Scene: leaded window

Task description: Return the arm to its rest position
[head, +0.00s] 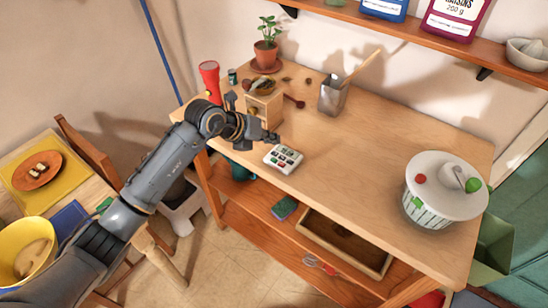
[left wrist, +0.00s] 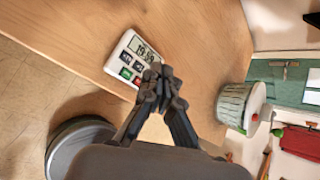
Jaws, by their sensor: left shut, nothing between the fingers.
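My left arm reaches in from the lower left over the front left corner of the wooden workbench (head: 375,150). My left gripper (head: 272,138) is shut and empty, close to a white timer with a display and coloured buttons (head: 283,158) on the bench top. In the left wrist view the closed fingertips (left wrist: 162,82) overlap the timer's lower edge (left wrist: 122,52). I cannot tell whether they touch it. My right gripper is not in view.
Behind the arm are a wooden block (head: 262,108), a red torch (head: 210,80) and a potted plant (head: 266,45). A metal holder (head: 333,95) stands at the back, and a striped pot with a white lid (head: 437,190) at the right. The bench's middle is clear.

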